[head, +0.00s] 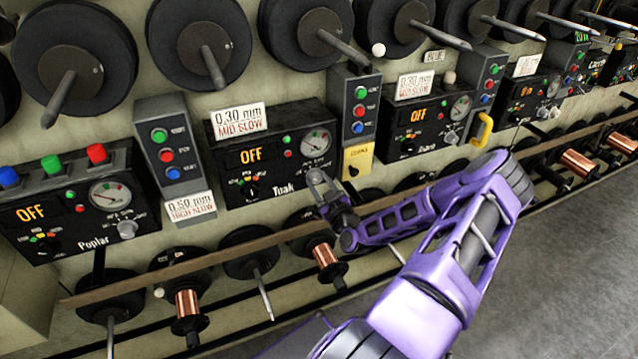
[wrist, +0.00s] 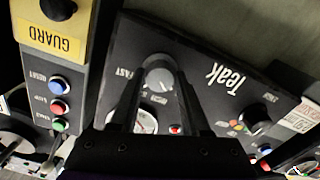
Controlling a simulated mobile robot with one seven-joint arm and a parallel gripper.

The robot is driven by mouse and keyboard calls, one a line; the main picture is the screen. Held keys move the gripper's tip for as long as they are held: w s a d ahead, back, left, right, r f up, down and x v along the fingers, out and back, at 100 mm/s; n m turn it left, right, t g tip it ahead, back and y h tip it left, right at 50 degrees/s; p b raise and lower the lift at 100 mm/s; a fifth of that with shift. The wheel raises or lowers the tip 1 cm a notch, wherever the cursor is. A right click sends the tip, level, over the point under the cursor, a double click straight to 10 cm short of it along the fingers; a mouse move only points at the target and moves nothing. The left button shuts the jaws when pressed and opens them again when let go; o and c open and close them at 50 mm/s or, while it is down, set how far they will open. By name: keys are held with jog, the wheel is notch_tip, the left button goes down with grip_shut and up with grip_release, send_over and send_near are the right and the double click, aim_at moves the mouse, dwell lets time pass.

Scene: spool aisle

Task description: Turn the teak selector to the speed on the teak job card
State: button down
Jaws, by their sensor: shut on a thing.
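The black Teak panel (head: 290,198) stands at the middle of the head view, its display (head: 255,156) reading OFF. The Teak job card (head: 238,120) above it reads 0.30 mm, MID SLOW. My gripper (head: 318,180) is at the panel's lower right. In the wrist view, seen upside down, my gripper (wrist: 157,75) is shut on a grey knob (wrist: 158,77), with FAST printed beside it. The knob's exact pointer direction is unclear. A black knob (wrist: 256,115) with coloured marks sits apart on the same panel; it also shows in the head view (head: 250,189).
A push-button column (head: 361,110) with a yellow GUARD plate (head: 357,160) stands just right of the Teak panel. The Poplar panel (head: 80,208) is at left. A wooden rail (head: 190,268) and spool pegs run below; large black spools hang above.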

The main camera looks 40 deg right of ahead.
jog(key=m+b, duration=0.2)
jog(key=shift+f+m, duration=0.15)
jog(key=shift+m, duration=0.15)
jog(key=m+b, duration=0.2)
jog(key=m, duration=0.1)
jog(key=shift+m, duration=0.4)
jog(key=m+b, duration=0.1)
jog(key=m, duration=0.2)
jog(key=shift+m, duration=0.3)
jog(key=shift+m+b, duration=0.6)
jog(key=shift+m, duration=1.1)
jog(key=shift+c, duration=1.9)
grip_release()
